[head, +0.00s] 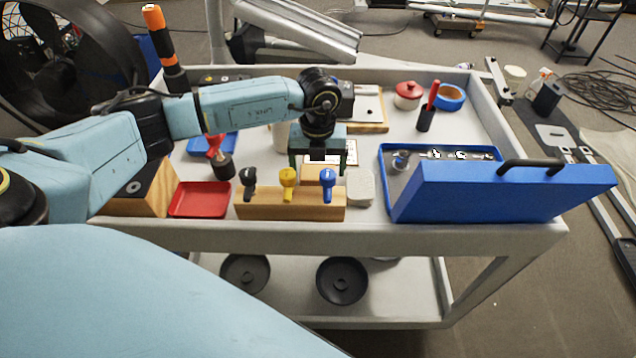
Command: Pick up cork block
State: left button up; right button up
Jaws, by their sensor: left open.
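My left gripper (318,165) points straight down over the middle of the cart top. Its two fingers are apart. A small tan block (319,176), which looks like the cork block, is between and below the fingertips. Its lower part is hidden behind a wooden rack, and the gripper covers its top. I cannot tell whether the fingers touch it. My right gripper is not in view.
The wooden rack (290,208) with black, yellow and blue-handled tools stands just in front. A pale block (360,188) lies close on the right. An open blue toolbox (500,192) fills the right side. A red tray (199,201) lies left.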

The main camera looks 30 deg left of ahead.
pick_arm(q)
jog(key=shift+a+f, duration=0.15)
jog(key=shift+f, duration=0.25)
jog(key=shift+c, duration=0.5)
jog(key=c, duration=0.7)
jog(key=shift+o, duration=0.2)
